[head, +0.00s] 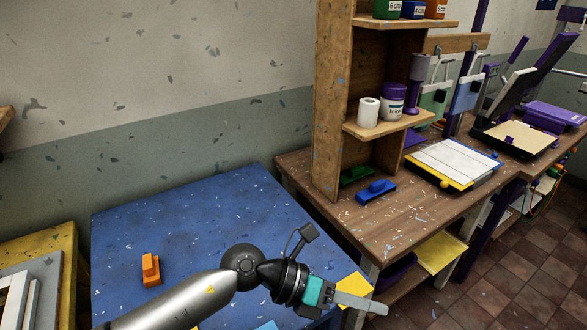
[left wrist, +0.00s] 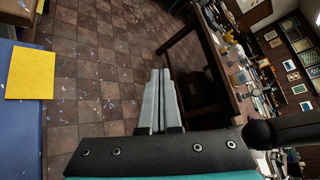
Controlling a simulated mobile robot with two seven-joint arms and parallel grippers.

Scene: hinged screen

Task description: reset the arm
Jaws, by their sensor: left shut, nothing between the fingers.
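My left arm comes in from the lower left of the head view and reaches over the blue table. Its gripper (head: 376,306) is past the table's right edge, beside the yellow sheet there. The gripper is shut and empty. In the left wrist view the two grey fingers (left wrist: 160,98) lie side by side and touch, with floor behind them. My right gripper does not show in either view.
The blue table (head: 180,215) holds an orange block (head: 151,270) and a yellow sheet (head: 354,289). A wooden workbench (head: 385,225) with shelves stands to the right; farther right is a tilted dark screen (head: 505,97) over a board. Tiled floor (head: 490,290) is clear at lower right.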

